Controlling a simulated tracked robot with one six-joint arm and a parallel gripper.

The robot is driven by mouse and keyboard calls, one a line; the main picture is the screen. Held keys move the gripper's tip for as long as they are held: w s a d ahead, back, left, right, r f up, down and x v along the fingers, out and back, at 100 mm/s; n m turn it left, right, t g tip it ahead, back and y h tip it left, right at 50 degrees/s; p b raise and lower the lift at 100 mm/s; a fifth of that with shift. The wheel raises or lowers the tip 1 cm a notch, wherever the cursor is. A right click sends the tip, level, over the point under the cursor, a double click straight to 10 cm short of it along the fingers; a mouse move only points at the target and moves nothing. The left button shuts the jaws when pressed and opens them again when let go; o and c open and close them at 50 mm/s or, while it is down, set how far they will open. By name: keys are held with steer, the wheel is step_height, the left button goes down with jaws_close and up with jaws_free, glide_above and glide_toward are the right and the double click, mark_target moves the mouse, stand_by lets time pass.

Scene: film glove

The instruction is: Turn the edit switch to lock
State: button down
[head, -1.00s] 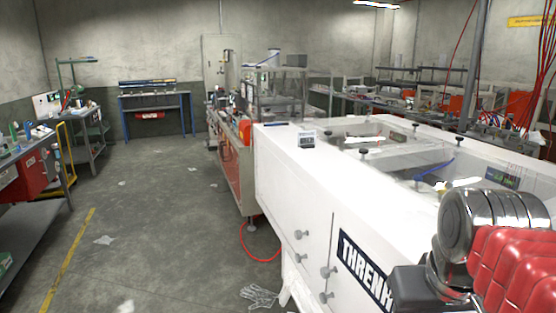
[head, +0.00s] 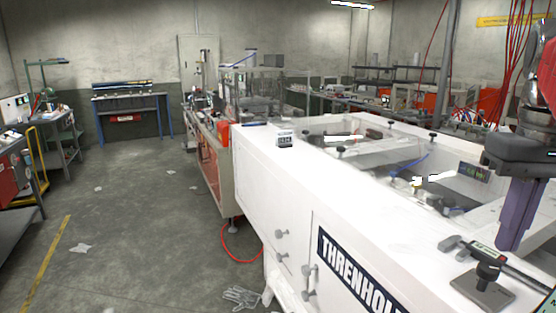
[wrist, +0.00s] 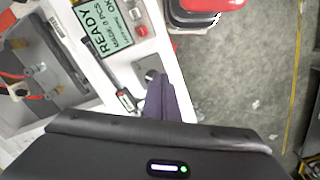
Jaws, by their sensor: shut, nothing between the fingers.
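My gripper (head: 508,246) has purple fingers pressed together, pointing down over the white machine's top at the right of the head view. In the wrist view the fingers (wrist: 157,84) come up from below, with nothing between them. Just beyond their tips is a small dark and grey knob-like part (wrist: 152,74) on the white panel, partly hidden by the fingers; I cannot tell whether it touches them. No edit or lock lettering is readable, so I cannot say for sure which part is the edit switch or how it is turned. A green display (wrist: 105,27) reads "READY".
A black bar (wrist: 106,72) with a labelled end lies left of the fingers. In the head view a black knob (head: 488,273) stands on a grey plate near the gripper. Open floor (head: 140,225) lies left of the white machine (head: 285,195).

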steer(key=shift+f, duration=0.1)
steer(key=shift+f, duration=3.4)
steer(key=shift+s+d, duration=0.15)
steer(key=shift+d, duration=1.1)
steer(key=shift+s, duration=0.2)
steer(key=shift+s+d, duration=0.1)
steer(key=shift+s, duration=0.1)
steer(key=shift+r, duration=3)
